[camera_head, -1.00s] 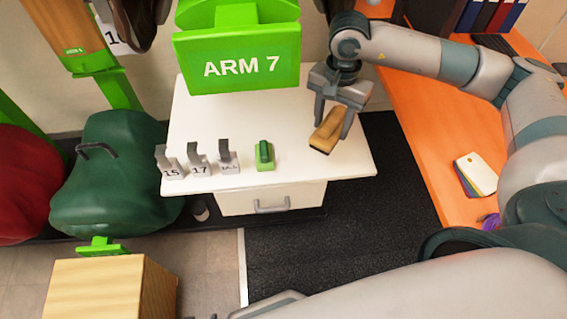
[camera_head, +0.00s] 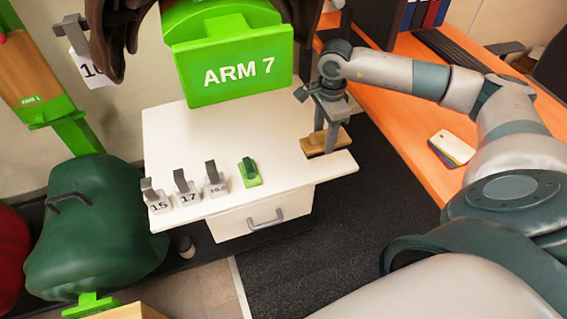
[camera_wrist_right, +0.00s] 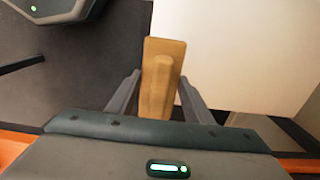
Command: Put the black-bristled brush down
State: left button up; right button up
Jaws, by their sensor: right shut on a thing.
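The brush (camera_head: 341,139) has a tan wooden back and a thin dark strip of bristles below it. It is at the right end of the white cabinet top (camera_head: 270,165). My right gripper (camera_head: 325,146) points down with its fingers shut on the brush's sides. In the right wrist view the brush (camera_wrist_right: 160,72) lies lengthwise between the two fingers. The brush looks about level and very close to the top; I cannot tell whether its bristles touch it. My left gripper is not in view.
Tags marked 15 and 17 (camera_head: 187,194), another tag and a green clip (camera_head: 249,172) stand along the cabinet's front left. The green ARM 7 sign (camera_head: 238,72) rises behind. An orange desk (camera_head: 395,110) is at right. The top between clip and brush is clear.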

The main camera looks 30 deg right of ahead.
jog(key=w+a+f, duration=0.2)
jog(key=w+a+f+p, duration=0.1)
jog(key=w+a+f, duration=0.1)
jog(key=w+a, duration=0.1)
jog(key=w+a+f+p, duration=0.1)
jog(key=w+a+f, duration=0.2)
jog(key=shift+a, duration=0.2)
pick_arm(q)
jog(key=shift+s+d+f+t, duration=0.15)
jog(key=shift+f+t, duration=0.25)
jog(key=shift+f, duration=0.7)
pick_arm(e)
notch_tip(320, 180, down, 3)
jog(key=shift+r+p, duration=0.15)
jog(key=shift+p, duration=0.15)
jog(key=shift+f, duration=0.6)
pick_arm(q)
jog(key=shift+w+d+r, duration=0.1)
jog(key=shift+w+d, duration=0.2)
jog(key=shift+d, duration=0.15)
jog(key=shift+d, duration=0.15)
pick_arm(e)
jog(key=shift+f, duration=0.1)
